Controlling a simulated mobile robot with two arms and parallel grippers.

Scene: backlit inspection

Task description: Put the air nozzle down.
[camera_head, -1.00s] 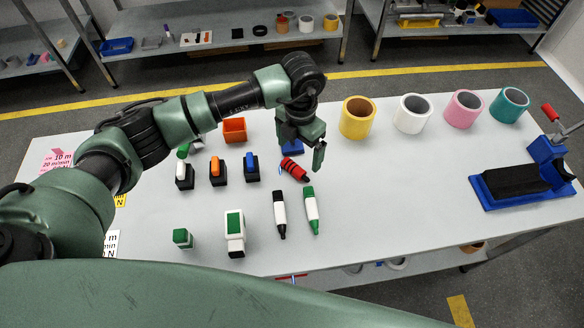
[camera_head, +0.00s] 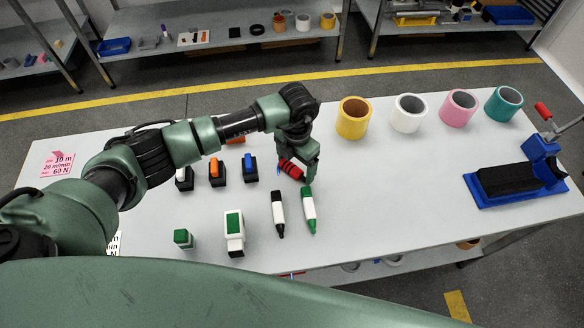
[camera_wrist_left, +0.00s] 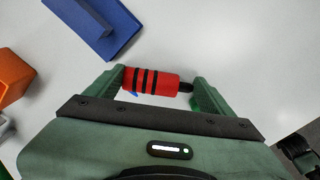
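A red cylinder with black bands, which seems to be the air nozzle (camera_head: 290,168), lies on the table. It also shows in the left wrist view (camera_wrist_left: 150,81), with a black tip at its right end. My left gripper (camera_head: 297,170) is low over it, with its fingers wide apart. In the left wrist view the cylinder lies lengthwise between the fingertips, close to both. I cannot tell whether they touch it. A blue block (camera_wrist_left: 98,28) lies beyond the fingers in the left wrist view. My right gripper is not in view.
A black-and-white marker (camera_head: 278,213) and a green-and-white marker (camera_head: 308,211) lie just in front. Small black stands with coloured tops, such as the orange one (camera_head: 217,172), are left. Tape rolls (camera_head: 353,118) stand at the back right. The table's middle right is clear.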

